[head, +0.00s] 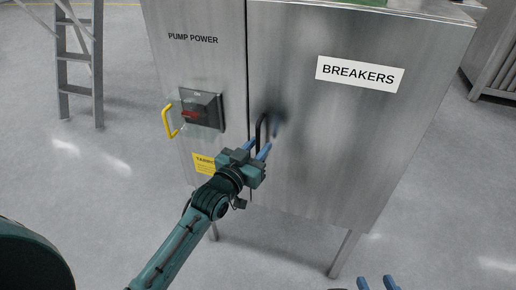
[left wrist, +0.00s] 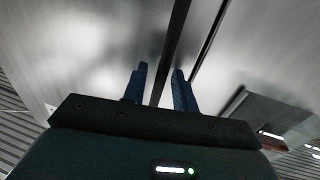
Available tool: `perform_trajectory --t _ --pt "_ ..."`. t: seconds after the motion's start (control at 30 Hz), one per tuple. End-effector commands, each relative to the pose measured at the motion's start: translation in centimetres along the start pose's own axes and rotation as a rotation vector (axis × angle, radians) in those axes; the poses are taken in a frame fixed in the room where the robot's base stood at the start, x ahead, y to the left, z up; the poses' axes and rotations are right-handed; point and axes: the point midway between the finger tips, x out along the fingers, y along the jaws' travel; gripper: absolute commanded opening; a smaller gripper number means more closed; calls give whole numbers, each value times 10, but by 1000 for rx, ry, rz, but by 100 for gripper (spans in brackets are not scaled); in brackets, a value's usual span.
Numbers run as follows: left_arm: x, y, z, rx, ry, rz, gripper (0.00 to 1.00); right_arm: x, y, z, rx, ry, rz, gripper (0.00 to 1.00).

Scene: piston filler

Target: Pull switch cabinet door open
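The switch cabinet door (head: 345,135) is the grey metal panel marked BREAKERS, right of a vertical seam. It looks closed, flush with the left panel. Its black upright bar handle (head: 261,128) is near the seam. My left gripper (head: 256,146) is at the handle, its blue fingers pointing at the door. In the left wrist view the handle (left wrist: 176,40) runs between the two fingers (left wrist: 160,84), with a gap visible at the left finger, so they are open around it. My right gripper (head: 378,283) shows only its fingertips at the bottom edge, apart and empty.
The left panel (head: 200,65), marked PUMP POWER, carries a dark switch box (head: 203,108) with a red lever and a yellow handle (head: 169,122) beside it. A grey stepladder (head: 78,60) stands at the back left. The floor in front is clear.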

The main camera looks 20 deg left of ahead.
Motion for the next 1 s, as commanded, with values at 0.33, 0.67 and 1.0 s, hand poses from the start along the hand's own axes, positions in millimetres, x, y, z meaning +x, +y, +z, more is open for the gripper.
perform_trajectory --t 0.33,0.67,1.0 --pt "4 0 0 0 0 0 28 1 -1 1 -2 -2 -3 36" --pt "4 0 0 0 0 0 1 1 -1 0 -3 2 -4 36" --pt "4 0 0 0 0 0 0 1 -1 -1 -3 4 -4 36"
